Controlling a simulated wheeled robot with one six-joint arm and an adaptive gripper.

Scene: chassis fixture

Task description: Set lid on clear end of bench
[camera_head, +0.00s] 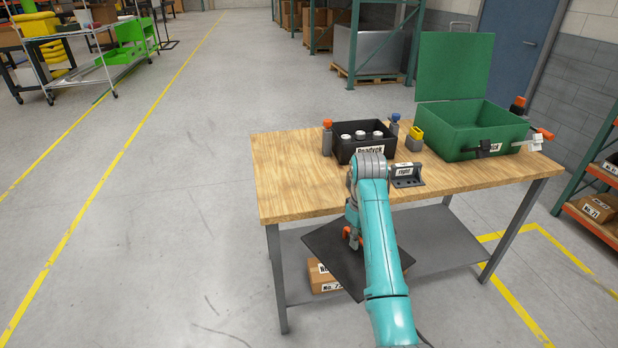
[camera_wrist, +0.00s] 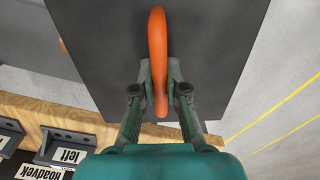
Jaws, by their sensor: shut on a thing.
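The lid (camera_head: 325,244) is a dark grey flat panel with an orange handle (camera_wrist: 157,30). My gripper (camera_head: 352,236) is shut on that handle, and its fingers also show in the wrist view (camera_wrist: 160,78). The lid hangs in front of the bench's (camera_head: 285,180) near edge, turned at an angle to it in the head view. My arm covers part of the lid. The bench has a light wooden top, and its left end is bare.
A black bin (camera_head: 345,154) with white-topped items stands mid-bench. An open green box (camera_head: 460,133) fills the right end. A cardboard box (camera_head: 322,278) lies below the bench.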

